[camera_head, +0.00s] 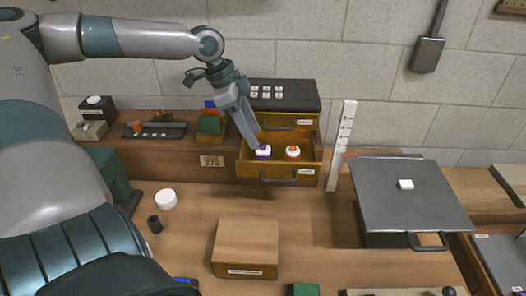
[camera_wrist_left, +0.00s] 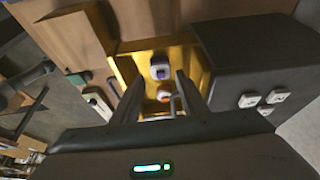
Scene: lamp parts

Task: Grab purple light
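The purple light (camera_head: 263,152) has a white top and a purple base, and stands inside the open yellow-lined drawer (camera_head: 262,171). An orange-topped light (camera_head: 293,152) stands to its right in the same drawer. My left gripper (camera_head: 252,142) reaches down into the drawer, just above and beside the purple light. In the left wrist view the left gripper (camera_wrist_left: 158,84) is open, its fingers apart with nothing held. There the purple light (camera_wrist_left: 160,70) shows beyond the fingertips, and the orange light (camera_wrist_left: 163,94) shows between the fingers. My right gripper is not in view.
The black-topped drawer cabinet (camera_head: 284,96) stands behind the drawer. A white ruler (camera_head: 341,145) stands to its right, near a grey lidded box (camera_head: 412,195). A wooden box (camera_head: 245,246) and a white cylinder (camera_head: 166,199) sit on the table in front.

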